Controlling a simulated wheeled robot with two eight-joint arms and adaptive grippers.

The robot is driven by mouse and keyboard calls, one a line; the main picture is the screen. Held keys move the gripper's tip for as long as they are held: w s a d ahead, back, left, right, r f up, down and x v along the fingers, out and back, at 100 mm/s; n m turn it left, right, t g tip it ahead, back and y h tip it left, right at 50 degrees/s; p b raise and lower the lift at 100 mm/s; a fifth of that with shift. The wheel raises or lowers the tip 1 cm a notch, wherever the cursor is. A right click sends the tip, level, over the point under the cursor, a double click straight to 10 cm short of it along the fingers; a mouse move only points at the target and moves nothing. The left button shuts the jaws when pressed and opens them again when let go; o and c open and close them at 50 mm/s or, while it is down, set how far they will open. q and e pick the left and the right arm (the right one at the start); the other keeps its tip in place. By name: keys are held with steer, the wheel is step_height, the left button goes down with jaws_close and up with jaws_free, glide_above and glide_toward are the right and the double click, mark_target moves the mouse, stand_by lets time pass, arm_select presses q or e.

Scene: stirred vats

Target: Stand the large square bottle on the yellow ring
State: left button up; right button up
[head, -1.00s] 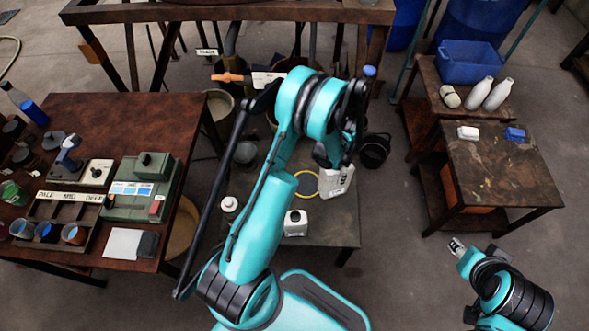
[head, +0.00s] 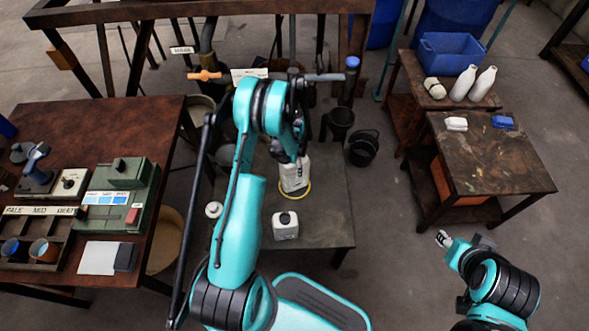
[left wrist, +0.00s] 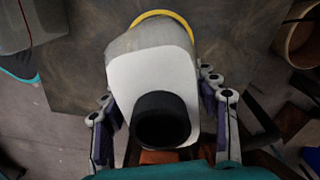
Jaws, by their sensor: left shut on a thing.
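The large square bottle (head: 294,179) is pale with a black cap (left wrist: 160,120). My left gripper (head: 291,156) is shut on it near the top; the wrist view shows a finger on each side of the bottle (left wrist: 150,65). The bottle looks roughly upright at the yellow ring (head: 297,197), whose near edge shows around its base. Part of the ring (left wrist: 165,14) also shows past the bottle's far end in the wrist view. I cannot tell whether the base touches down. My right gripper (head: 443,238) is away at the right, too small to read.
The low table (head: 325,220) also carries a smaller white square bottle (head: 285,226) in front of the ring and a small white bottle (head: 213,209) at left. A black bucket (head: 363,147) stands beyond its right edge. The table's right part is clear.

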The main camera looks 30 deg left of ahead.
arm_select(q)
steer(key=shift+f, duration=0.5)
arm_select(e)
steer(key=shift+f, duration=0.3)
arm_select(q)
steer(key=shift+f, duration=0.15)
steer(key=o, duration=1.2)
